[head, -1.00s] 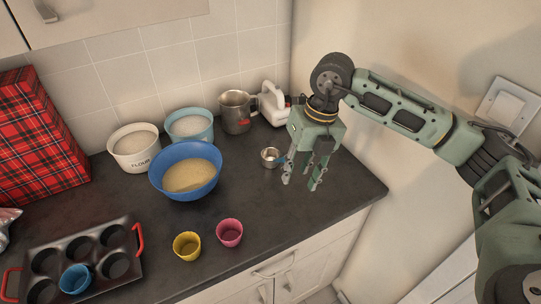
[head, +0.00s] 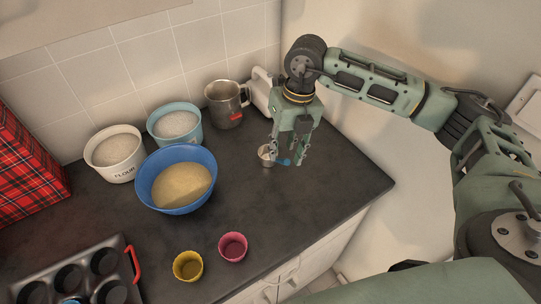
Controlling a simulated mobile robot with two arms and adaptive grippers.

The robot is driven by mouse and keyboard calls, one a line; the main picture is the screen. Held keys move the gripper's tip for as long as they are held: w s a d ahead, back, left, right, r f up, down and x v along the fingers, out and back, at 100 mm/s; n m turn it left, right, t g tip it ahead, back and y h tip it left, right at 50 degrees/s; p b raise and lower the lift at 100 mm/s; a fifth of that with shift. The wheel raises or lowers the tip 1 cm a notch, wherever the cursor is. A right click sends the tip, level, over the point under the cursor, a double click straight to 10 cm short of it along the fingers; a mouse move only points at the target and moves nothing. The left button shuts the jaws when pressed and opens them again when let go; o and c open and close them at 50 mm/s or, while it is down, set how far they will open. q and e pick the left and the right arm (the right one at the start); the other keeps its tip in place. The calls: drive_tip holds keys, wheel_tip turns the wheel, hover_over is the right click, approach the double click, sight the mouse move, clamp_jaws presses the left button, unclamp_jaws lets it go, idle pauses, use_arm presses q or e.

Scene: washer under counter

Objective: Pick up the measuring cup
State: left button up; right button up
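The small metal measuring cup (head: 265,156) sits on the dark counter, right of the blue bowl, with a blue part, perhaps its handle, showing between my fingers. My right gripper (head: 288,160) points down over the cup's right side. Its fingers are apart on either side of the blue part, and I cannot tell whether they touch it. Part of the cup is hidden behind the fingers. My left gripper is not in view.
Left of the cup stand a blue bowl of batter (head: 178,182), a flour bowl (head: 114,155) and a light-blue bowl (head: 175,125). A metal mug (head: 226,106) and white mixer (head: 262,92) stand behind. Yellow (head: 188,266) and pink (head: 233,246) cups sit in front.

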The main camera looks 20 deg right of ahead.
sight(282, 161)
drive_tip(key=f+p, duration=0.1)
drive_tip(key=f, duration=0.1)
drive_tip(key=f+p, duration=0.1)
drive_tip(key=shift+a+f, duration=0.2)
drive_tip(key=shift+f, duration=0.15)
drive_tip(key=shift+w+f, duration=0.1)
drive_tip(key=shift+f, duration=0.4)
drive_tip(key=shift+c, duration=0.2)
drive_tip(key=c, duration=0.7)
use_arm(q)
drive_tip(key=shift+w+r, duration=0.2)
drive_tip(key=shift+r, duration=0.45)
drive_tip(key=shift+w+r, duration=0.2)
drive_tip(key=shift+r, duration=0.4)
use_arm(e)
clamp_jaws()
